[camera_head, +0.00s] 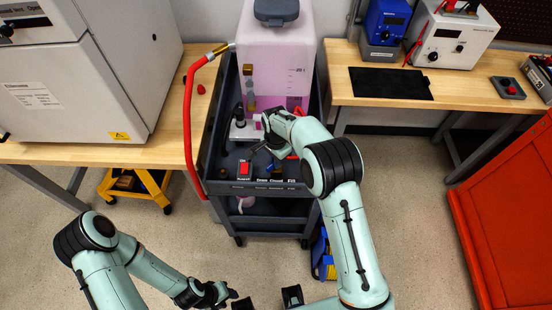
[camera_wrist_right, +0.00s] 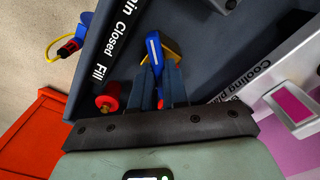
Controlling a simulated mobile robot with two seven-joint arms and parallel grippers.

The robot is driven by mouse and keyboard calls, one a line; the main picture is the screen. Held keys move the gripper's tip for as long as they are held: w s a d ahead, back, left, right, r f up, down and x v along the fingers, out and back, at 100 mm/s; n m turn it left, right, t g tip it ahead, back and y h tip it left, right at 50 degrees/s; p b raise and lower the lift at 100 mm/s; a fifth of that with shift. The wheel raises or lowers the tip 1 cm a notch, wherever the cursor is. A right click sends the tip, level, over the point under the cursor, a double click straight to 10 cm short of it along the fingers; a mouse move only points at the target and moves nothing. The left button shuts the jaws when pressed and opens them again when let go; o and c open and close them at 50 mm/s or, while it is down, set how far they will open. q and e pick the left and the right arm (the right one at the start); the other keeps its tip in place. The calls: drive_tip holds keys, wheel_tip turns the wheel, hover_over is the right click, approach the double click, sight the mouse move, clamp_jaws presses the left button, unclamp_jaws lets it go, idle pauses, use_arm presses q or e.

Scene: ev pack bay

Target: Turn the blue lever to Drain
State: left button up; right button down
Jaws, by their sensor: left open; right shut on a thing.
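The blue lever (camera_wrist_right: 153,47) has a pale stripe and shows in the right wrist view between the fingers of my right gripper (camera_wrist_right: 157,70). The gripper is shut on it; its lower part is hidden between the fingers. The label strip (camera_wrist_right: 114,42) beside it reads "Closed" and "Fill", with "Drain" cut off at the top. Which label the lever points to I cannot tell. In the head view my right gripper (camera_head: 262,146) is over the cart's front panel, and the lever is mostly hidden there. My left gripper (camera_head: 224,293) is open and empty, low in front of the cart.
The dark cart (camera_head: 215,125) carries a pinkish tank (camera_head: 270,60). A red hose (camera_head: 187,120) hangs at its left. A red switch (camera_head: 245,167) and a red knob (camera_wrist_right: 107,100) are near the lever. Benches flank the cart; an orange-red cabinet (camera_head: 510,210) stands at right.

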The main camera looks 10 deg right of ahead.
use_arm(q)
drive_tip(key=shift+w+r, duration=0.15)
drive_tip(key=shift+r, duration=0.15)
use_arm(e)
drive_tip(key=shift+m, duration=1.1)
drive_tip(key=c, duration=1.1)
unclamp_jaws()
drive_tip(key=shift+c, duration=0.2)
use_arm(q)
drive_tip(key=shift+w+r+p, duration=0.35)
drive_tip(key=shift+r+p, duration=0.2)
drive_tip(key=shift+p, duration=0.1)
use_arm(e)
wheel_tip(320, 180, up, 14)
drive_tip(key=shift+f, duration=0.25)
drive_tip(key=shift+f, duration=0.1)
